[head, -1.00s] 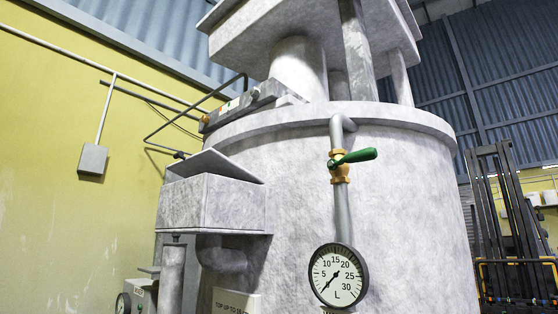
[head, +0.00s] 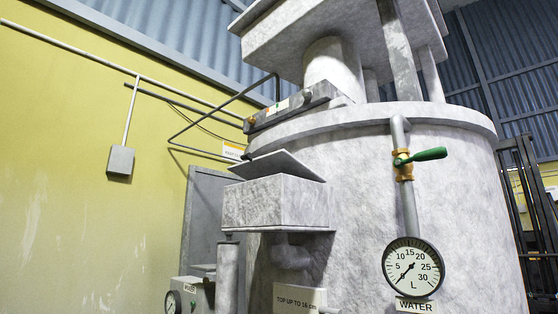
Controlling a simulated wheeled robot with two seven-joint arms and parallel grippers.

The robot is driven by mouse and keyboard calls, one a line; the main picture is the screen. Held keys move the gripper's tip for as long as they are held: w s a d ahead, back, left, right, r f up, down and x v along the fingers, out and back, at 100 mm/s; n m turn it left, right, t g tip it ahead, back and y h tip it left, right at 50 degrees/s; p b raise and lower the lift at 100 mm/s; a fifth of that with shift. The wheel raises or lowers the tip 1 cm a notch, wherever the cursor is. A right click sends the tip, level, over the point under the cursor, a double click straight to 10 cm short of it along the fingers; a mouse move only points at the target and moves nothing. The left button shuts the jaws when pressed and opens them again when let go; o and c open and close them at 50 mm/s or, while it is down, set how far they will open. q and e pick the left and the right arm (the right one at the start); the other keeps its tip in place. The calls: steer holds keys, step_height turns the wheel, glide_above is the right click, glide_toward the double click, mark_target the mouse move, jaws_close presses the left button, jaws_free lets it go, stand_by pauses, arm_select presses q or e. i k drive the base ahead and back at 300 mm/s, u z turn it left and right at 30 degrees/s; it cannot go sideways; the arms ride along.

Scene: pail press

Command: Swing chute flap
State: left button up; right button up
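A grey box-shaped chute (head: 275,203) juts from the left side of the large grey vessel (head: 440,180). A flat grey flap (head: 292,166) sits tilted at its top, sloping down to the right. The inside of the chute is hidden from this low angle. Neither of my grippers is in the head view, and nothing is seen touching the flap.
A pipe with a green-handled valve (head: 428,154) runs down to a round dial (head: 412,268) above a WATER label (head: 415,306). A sign (head: 299,299) reads "TOP UP TO 16 cm". A smaller gauge (head: 173,302) is at lower left. The yellow wall (head: 70,190) stands behind.

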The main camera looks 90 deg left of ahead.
mark_target(280, 162)
steer(key=z, duration=0.05)
steer(key=k, duration=0.85)
steer(key=u, duration=1.95)
